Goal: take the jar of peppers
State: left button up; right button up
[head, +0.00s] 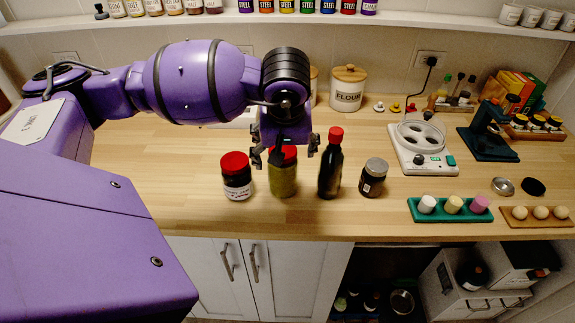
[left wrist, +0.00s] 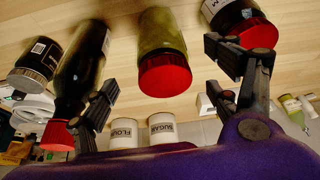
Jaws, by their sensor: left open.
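A yellow-green glass jar with a red lid, apparently the jar of peppers (head: 283,181), stands upright on the wooden counter. My left gripper (head: 286,150) is open above it, its fingers apart on either side of the red lid. In the left wrist view the jar (left wrist: 160,35) appears inverted, between the open fingers of my left gripper (left wrist: 167,80), with its red lid facing the camera. I see no finger clearly touching the jar. My right gripper is not in view.
A dark jar with a red lid (head: 237,178) stands just left, and a dark red-capped bottle (head: 330,168) just right. A smaller dark jar (head: 373,178) is further right. A flour canister (head: 347,90) stands behind. The counter in front is clear to its edge.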

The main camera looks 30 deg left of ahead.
aim_at(283, 166)
pick_arm(q)
jog(key=x, duration=0.4)
jog(key=s+p+x, duration=0.1)
jog(key=x, duration=0.1)
jog(key=shift+w+f, duration=0.2)
jog(key=shift+f, duration=0.3)
jog(key=shift+w+f, duration=0.15)
jog(key=shift+f, duration=0.25)
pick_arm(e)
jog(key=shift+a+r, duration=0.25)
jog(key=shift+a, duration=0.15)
pick_arm(q)
jog(key=shift+c, duration=0.3)
jog(key=c, duration=1.7)
jog(key=shift+r, duration=0.1)
jog(key=shift+c, duration=1)
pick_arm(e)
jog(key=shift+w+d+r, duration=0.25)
